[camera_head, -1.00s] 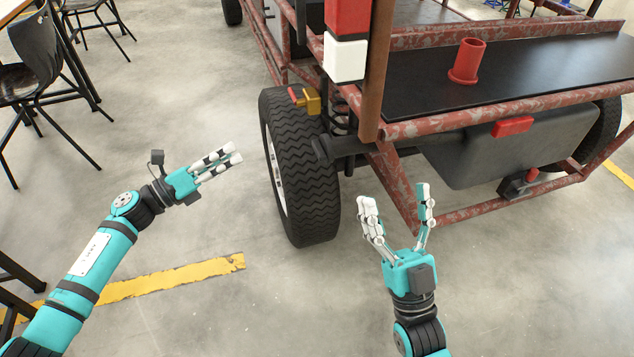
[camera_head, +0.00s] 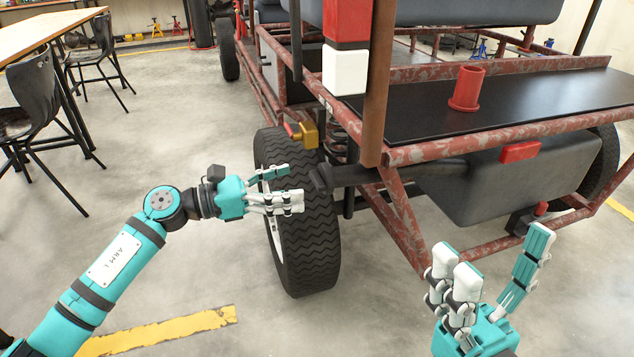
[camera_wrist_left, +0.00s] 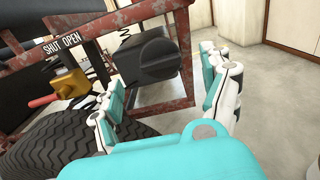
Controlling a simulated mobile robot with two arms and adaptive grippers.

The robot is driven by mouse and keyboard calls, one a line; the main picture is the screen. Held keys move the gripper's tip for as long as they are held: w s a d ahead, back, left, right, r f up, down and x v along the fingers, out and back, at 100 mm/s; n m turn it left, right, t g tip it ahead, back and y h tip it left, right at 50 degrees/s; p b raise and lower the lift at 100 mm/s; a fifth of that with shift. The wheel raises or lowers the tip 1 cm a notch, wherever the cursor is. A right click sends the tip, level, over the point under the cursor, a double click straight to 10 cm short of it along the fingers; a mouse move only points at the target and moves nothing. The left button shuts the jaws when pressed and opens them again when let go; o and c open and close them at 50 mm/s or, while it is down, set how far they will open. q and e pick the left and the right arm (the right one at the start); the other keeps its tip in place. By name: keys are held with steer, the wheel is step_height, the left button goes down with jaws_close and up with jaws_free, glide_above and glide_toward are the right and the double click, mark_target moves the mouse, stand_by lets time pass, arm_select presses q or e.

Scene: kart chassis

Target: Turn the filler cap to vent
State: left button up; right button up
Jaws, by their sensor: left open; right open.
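A black, blocky cap-like part (camera_head: 321,179) sits at the left end of a dark tube from the grey tank (camera_head: 470,192); I take it for the filler cap. In the left wrist view this black cap (camera_wrist_left: 147,58) lies ahead, between the finger directions. No vent marking is readable on it. My left gripper (camera_head: 287,187) is open and empty, just left of the cap, over the tyre, apparently not touching. Its fingers also show in the wrist view (camera_wrist_left: 165,100). My right gripper (camera_head: 497,258) is open and empty at the lower right, in front of the chassis.
A yellow valve (camera_head: 308,134) with a red handle sits above the tyre (camera_head: 308,240), near a "SHUT OPEN" label (camera_wrist_left: 62,43). Rusty red frame tubes (camera_head: 400,205) stand right of the cap. A red cylinder (camera_head: 467,88) stands on the black deck. Chairs (camera_head: 35,100) stand left.

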mark_target(313, 180)
arm_select(q)
steer(key=b+x, duration=0.1)
steer(key=x, duration=0.5)
steer(key=shift+d, duration=0.15)
steer(key=shift+c, duration=0.2)
steer(key=c, duration=1.1)
